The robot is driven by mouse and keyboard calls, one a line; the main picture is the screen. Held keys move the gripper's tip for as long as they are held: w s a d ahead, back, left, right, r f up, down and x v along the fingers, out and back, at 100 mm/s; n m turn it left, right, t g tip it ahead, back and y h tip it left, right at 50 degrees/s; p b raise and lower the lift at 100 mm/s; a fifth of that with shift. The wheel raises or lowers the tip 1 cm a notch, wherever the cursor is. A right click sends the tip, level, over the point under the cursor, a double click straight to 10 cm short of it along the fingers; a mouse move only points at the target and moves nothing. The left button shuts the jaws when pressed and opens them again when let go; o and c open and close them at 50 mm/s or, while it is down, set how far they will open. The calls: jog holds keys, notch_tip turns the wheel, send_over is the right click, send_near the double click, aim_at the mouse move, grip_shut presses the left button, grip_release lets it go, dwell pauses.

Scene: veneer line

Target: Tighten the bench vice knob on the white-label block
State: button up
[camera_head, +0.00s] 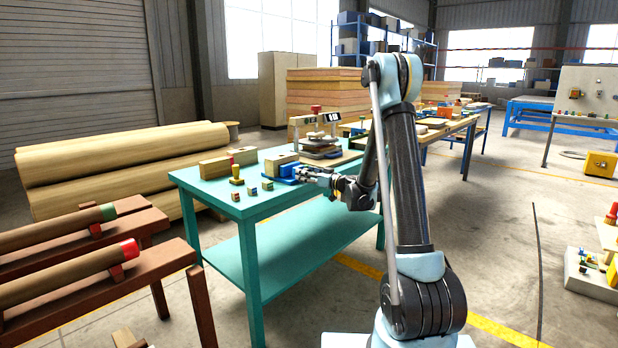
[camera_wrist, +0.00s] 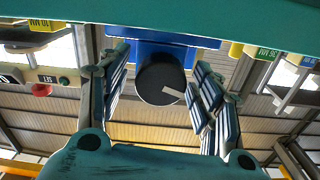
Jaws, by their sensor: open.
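The blue bench vice (camera_head: 287,171) sits near the front edge of the teal bench (camera_head: 210,188), with a wooden block (camera_head: 281,159) at it. No white label on that block can be made out. In the wrist view, the vice (camera_wrist: 150,50) shows its dark round knob (camera_wrist: 158,82) with a pale stripe on its face. My gripper (camera_head: 312,177) is at the vice's right side. In the wrist view, my gripper (camera_wrist: 161,62) is open, one finger on each side of the knob, with gaps visible. In the head view, my gripper hides the knob.
A yellow-topped piece (camera_head: 236,181) and several small cubes (camera_head: 253,191) stand at the bench's front. A wooden block (camera_head: 214,167) lies at the left, and a press-like fixture (camera_head: 318,140) stands behind the vice. A brown rack (camera_head: 150,262) with rollers is at front left.

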jog(key=shift+c, duration=0.5)
jog(key=c, duration=1)
jog(key=shift+o, duration=0.2)
jog(key=shift+m, duration=0.3)
jog(key=o, duration=1.1)
jog(key=shift+c, duration=0.2)
jog(key=v, duration=1.2)
